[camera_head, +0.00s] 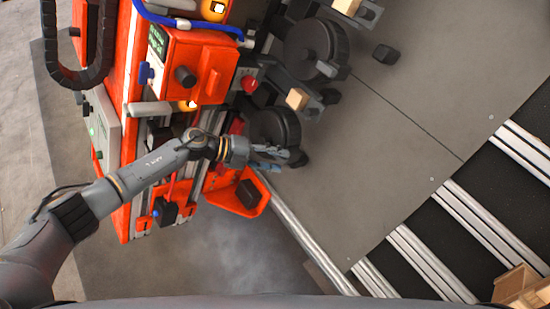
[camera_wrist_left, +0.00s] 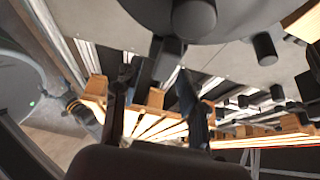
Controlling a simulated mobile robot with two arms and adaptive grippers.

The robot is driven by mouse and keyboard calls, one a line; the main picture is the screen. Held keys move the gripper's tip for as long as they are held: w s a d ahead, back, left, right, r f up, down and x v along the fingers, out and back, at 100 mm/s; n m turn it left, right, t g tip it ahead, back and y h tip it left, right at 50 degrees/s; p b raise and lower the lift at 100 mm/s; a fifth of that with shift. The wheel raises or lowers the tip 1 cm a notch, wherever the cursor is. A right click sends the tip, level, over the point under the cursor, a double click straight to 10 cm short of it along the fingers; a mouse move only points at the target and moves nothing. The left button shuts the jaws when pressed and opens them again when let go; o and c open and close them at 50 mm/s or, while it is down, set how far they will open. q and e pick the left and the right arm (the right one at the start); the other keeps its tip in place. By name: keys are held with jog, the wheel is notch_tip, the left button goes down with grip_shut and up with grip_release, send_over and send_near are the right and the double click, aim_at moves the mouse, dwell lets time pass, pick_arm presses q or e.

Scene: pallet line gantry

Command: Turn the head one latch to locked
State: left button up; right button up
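Two dark round heads with knobs show on the orange gantry in the head view: a lower one (camera_head: 272,128) and an upper one (camera_head: 315,48). I cannot tell which is head one, nor make out a latch position. My left gripper (camera_head: 287,158) is just below the lower head; contact is unclear. In the left wrist view, its two dark fingers (camera_wrist_left: 155,98) stand apart with nothing held between them. A dark disc (camera_wrist_left: 240,20) with a round grey knob (camera_wrist_left: 193,20) hangs above the fingers. My right gripper is in neither view.
An orange box (camera_head: 200,66) with a black knob and an orange bracket (camera_head: 245,195) sit close to my left arm. A red button (camera_head: 249,84) is above the lower head. Wooden pallet slats (camera_wrist_left: 160,128) lie beyond the fingers.

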pick_arm(q)
jog(key=v, duration=1.2)
dwell(0.3)
